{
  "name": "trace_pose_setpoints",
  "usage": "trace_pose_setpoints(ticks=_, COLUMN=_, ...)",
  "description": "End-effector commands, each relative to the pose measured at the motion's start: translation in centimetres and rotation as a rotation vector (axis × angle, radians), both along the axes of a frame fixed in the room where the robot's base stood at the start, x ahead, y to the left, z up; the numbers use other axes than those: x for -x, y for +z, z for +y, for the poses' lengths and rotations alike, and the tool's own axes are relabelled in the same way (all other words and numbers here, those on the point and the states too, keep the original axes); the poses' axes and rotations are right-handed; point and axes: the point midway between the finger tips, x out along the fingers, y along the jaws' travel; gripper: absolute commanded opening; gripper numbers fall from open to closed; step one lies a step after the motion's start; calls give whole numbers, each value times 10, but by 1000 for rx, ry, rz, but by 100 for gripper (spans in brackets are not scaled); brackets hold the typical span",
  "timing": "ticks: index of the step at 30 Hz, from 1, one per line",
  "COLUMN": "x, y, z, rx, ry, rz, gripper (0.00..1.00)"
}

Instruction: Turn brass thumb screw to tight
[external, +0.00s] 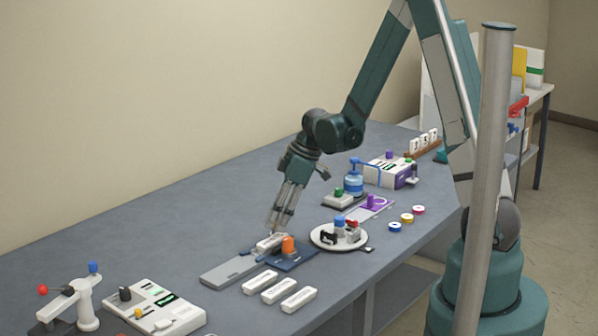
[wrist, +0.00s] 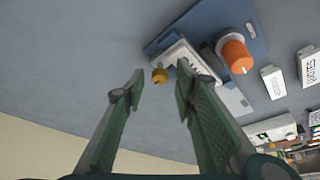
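The brass thumb screw (wrist: 159,76) is a small round yellow knob at the end of a white block (wrist: 183,53) in the wrist view. The block sits on a blue base plate (wrist: 160,38) with a large orange knob (wrist: 235,55). My gripper (wrist: 160,80) is open, with a finger on each side of the screw in the picture. I cannot tell whether either finger touches it. In the external view my gripper (external: 278,221) points down just above the white block (external: 268,243). The screw cannot be made out there.
A grey plate (external: 226,271) lies left of the blue base. Several white labelled blocks (external: 279,290) lie in front. A round white tray (external: 325,241) with small parts stands to the right. A white box (external: 155,307) with knobs is at the front left. The bench behind is clear.

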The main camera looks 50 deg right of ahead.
Motion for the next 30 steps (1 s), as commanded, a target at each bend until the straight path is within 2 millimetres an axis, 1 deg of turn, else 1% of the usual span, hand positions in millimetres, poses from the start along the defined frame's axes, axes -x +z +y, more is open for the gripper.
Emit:
trace_pose_setpoints(ticks=4, x=0, y=0, z=0, rx=0, ry=0, rz=0, gripper=28)
trace_pose_setpoints(ticks=5, x=0, y=0, z=0, rx=0, ry=0, rz=0, gripper=27)
trace_pose_setpoints(ticks=11, x=0, y=0, z=0, rx=0, ry=0, rz=0, gripper=1)
trace_pose_setpoints(ticks=22, x=0, y=0, z=0, rx=0, ry=-11, rz=0, gripper=0)
trace_pose_setpoints(ticks=30, x=1, y=-1, z=1, rx=-1, ry=-94, rz=-1, gripper=0)
